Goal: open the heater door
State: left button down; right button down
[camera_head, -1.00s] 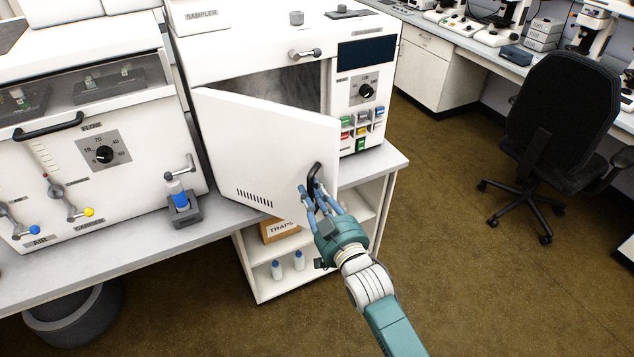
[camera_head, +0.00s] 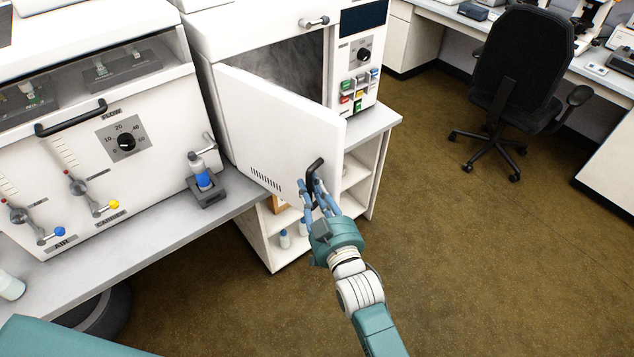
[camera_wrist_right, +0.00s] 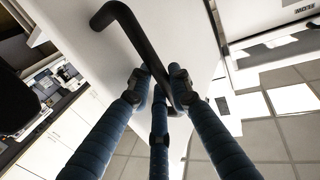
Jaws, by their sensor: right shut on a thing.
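The white heater door (camera_head: 275,135) stands partly open, swung out from the heater (camera_head: 205,35) with its hinge side at the left. The dark heater chamber (camera_head: 295,70) shows above and behind it. My right gripper (camera_head: 316,190) is shut on the black door handle (camera_head: 314,168) near the door's right edge. In the right wrist view the blue fingers (camera_wrist_right: 160,100) close around the handle (camera_wrist_right: 130,30), with the door panel (camera_wrist_right: 90,45) behind. My left gripper is not in view.
A bench (camera_head: 150,225) carries a white instrument with a dial (camera_head: 126,142) and a blue-capped vial in a holder (camera_head: 205,185). A shelf unit (camera_head: 270,245) stands below the heater. A black chair (camera_head: 520,75) stands at the right; the floor between is clear.

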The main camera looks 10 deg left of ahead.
jog(key=shift+w+d, duration=0.1)
jog(key=shift+w, duration=0.1)
jog(key=c, duration=1.6)
grip_release()
jog(key=shift+c, duration=0.2)
jog(key=v, duration=1.2)
